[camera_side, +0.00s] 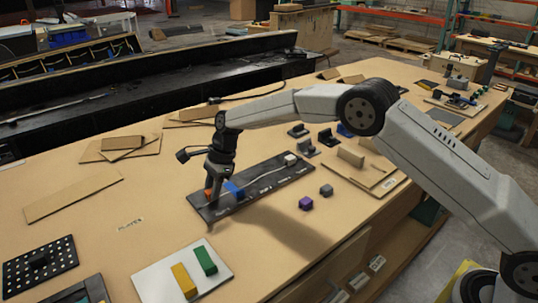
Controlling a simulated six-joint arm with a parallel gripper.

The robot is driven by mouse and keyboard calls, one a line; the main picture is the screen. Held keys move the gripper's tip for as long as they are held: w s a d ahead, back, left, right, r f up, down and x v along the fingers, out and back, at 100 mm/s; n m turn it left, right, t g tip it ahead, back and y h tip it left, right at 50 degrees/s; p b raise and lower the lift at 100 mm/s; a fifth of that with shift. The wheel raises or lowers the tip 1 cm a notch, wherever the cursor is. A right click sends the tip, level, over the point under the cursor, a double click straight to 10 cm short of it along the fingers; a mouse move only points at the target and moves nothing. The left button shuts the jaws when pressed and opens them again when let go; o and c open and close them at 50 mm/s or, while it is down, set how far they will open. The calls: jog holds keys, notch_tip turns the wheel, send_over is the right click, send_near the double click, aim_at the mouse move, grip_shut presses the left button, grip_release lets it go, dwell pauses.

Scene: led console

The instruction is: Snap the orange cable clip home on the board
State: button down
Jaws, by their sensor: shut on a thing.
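The dark board (264,183) lies on the wooden table near the middle of the side view, with small white labels along its front edge. An orange piece (208,194), which looks like the cable clip, is at the board's left end, right under my gripper (211,197). My gripper points down and is shut on it. The fingers and arm hide part of the clip, so I cannot tell how it sits on the board. A blue piece (235,191) is on the board just right of my gripper. A pale cable runs to a white block (290,159) at the board's right end.
A purple cube (306,203) and a grey cube (326,190) lie in front of the board. A white plate (151,280) with yellow and green blocks is at the front. A black perforated plate (62,262) is front left. Black brackets (306,147) stand behind the board. Table between is clear.

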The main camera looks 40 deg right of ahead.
jog(key=shift+f, duration=0.6)
dwell(0.7)
dwell(0.4)
jog(key=shift+c, duration=1.7)
grip_release()
jog(key=shift+r, duration=0.15)
jog(key=v, duration=0.7)
jog(key=shift+d+r, duration=0.2)
jog(key=shift+r, duration=0.1)
